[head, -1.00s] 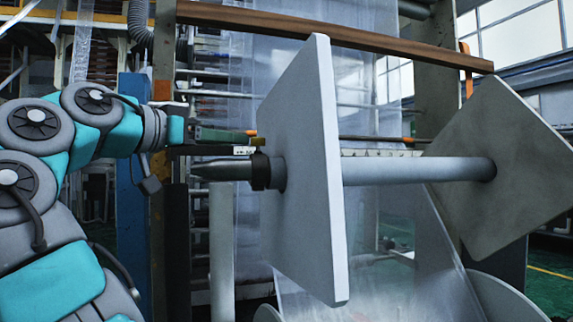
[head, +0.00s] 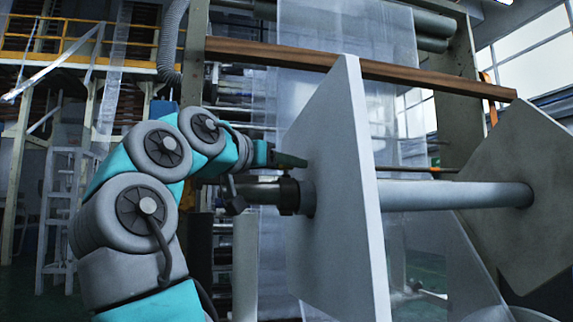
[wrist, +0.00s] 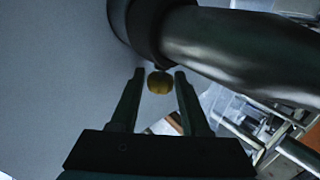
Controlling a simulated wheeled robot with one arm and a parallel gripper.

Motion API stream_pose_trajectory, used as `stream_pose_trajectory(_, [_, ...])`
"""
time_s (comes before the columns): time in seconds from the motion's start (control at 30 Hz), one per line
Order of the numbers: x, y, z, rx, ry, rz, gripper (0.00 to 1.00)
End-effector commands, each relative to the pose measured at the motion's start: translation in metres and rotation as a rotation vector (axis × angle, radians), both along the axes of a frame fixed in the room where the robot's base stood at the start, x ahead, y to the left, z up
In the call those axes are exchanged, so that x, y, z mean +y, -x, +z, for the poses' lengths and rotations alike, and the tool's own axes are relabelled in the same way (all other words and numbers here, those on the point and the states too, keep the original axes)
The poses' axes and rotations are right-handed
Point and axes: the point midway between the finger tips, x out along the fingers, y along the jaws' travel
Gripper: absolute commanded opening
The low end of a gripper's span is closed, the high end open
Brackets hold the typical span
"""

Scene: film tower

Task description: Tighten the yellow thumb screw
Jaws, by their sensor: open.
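The yellow thumb screw (wrist: 160,84) shows in the wrist view, beside the dark collar (wrist: 137,28) on the metal shaft (wrist: 240,52). My gripper (wrist: 160,74) is open, with one finger on each side of the screw near the fingertips. I cannot tell whether either finger touches it. In the head view, my gripper (head: 291,160) is just above the collar (head: 291,196), close to the pale square plate (head: 335,185). The screw is hidden there by my gripper.
The shaft (head: 450,195) runs through the plate to a second square plate (head: 530,190) at the right. A brown bar (head: 370,69) crosses above, in front of clear film (head: 320,35). A white ladder-like stand (head: 62,215) is at the left.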

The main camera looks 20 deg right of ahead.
Motion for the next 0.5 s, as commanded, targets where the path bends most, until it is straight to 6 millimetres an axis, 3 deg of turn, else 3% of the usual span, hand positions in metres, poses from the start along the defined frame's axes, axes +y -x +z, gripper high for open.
stream_pose_trajectory(0.23, [-0.0007, -0.0008, 0.0003, -0.001, 0.001, 0.001, 0.45])
stream_pose_trajectory(0.5, [-0.0006, -0.0008, 0.0003, -0.001, 0.001, 0.001, 0.15])
